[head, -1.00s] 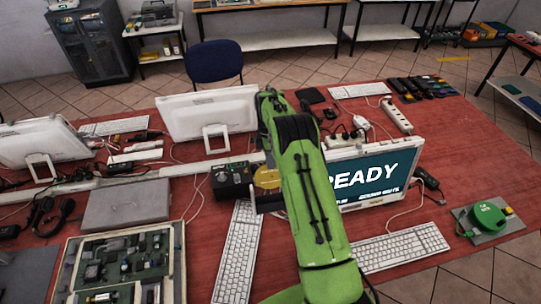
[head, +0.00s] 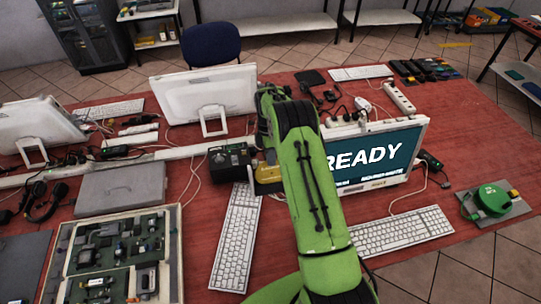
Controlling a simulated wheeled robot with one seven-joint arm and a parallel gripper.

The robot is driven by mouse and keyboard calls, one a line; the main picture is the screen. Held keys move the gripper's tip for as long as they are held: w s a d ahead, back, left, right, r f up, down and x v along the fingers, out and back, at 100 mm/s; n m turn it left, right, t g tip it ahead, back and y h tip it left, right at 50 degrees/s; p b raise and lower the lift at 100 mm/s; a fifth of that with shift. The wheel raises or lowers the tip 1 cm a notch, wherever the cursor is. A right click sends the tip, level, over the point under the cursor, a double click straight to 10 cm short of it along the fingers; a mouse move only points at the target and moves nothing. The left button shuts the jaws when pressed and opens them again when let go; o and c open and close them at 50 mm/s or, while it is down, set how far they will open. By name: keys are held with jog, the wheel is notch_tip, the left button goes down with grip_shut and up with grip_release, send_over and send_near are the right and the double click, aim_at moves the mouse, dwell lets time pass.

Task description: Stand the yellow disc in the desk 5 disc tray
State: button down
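A yellow disc (head: 268,173) shows just left of my green arm, at the right end of a black box with knobs. Its right part is hidden behind the arm. A dark edge shows below it, perhaps part of a tray, but I cannot tell. My arm rises from the bottom, bends at the top and goes down behind itself. My gripper is hidden behind the arm, so I cannot tell whether it holds the disc.
The black box (head: 230,161) stands left of the disc. A READY monitor (head: 375,157) stands right of the arm. Keyboards (head: 237,240) (head: 400,231) lie in front. A green round device (head: 489,200) sits on a plate at the right. Red desk (head: 325,80) shows between cables and gear.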

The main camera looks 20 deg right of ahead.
jog(key=c, duration=1.2)
grip_release()
jog(key=w+r, duration=0.1)
jog(key=r, duration=0.4)
jog(key=w+r+p, duration=0.1)
jog(key=r, duration=0.4)
jog(key=w+r+p, duration=0.1)
jog(key=r, duration=0.4)
jog(key=shift+d+r, duration=0.25)
jog(key=shift+d, duration=0.05)
